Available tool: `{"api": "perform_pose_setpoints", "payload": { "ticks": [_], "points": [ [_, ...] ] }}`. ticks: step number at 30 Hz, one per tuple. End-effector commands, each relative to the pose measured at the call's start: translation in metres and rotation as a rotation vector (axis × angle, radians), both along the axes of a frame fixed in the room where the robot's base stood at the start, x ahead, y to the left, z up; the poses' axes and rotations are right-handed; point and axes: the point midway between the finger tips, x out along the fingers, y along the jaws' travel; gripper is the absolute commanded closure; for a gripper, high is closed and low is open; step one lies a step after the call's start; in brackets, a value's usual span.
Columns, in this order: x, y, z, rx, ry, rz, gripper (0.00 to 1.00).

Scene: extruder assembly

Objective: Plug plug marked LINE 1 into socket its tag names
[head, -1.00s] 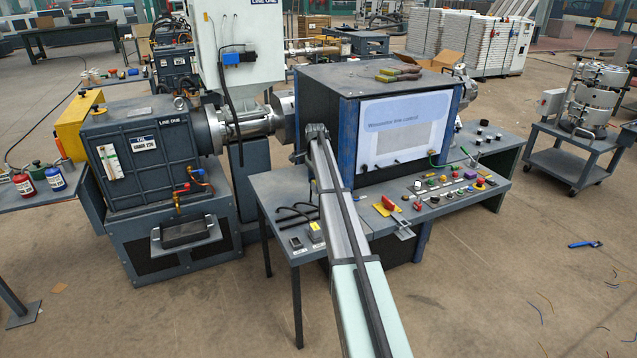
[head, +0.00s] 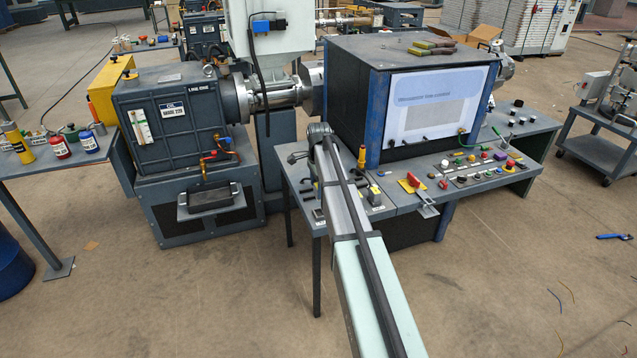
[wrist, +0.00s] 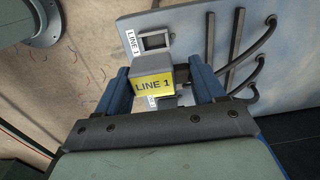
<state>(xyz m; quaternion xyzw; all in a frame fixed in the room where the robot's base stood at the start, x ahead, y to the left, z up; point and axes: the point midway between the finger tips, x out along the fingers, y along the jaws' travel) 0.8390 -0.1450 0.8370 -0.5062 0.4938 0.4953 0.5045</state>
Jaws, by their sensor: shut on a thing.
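In the wrist view, my gripper (wrist: 162,92) is shut on a grey plug (wrist: 153,70) with a yellow label reading LINE 1. A dark rectangular socket (wrist: 155,40) on the grey bench top shows just above the plug, with a white tag (wrist: 132,41) reading LINE 1. A second white tag (wrist: 152,102) lies below the plug, mostly covered. The plug appears apart from the open socket. In the head view, my arm link hides the gripper. A small socket (head: 318,215) shows at the bench's front left corner.
Dark bent cables (wrist: 262,50) and straight bars lie on the bench beside the plug. A control cabinet (head: 345,95) stands behind.

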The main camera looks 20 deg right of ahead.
Motion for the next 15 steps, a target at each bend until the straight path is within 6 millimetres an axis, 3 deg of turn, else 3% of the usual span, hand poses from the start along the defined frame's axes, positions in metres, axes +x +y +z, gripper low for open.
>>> {"api": "perform_pose_setpoints", "payload": {
  "ticks": [15],
  "points": [
    [0.0002, -0.0003, -0.0035, 0.000, 0.000, -0.001, 0.63]
  ]
}}
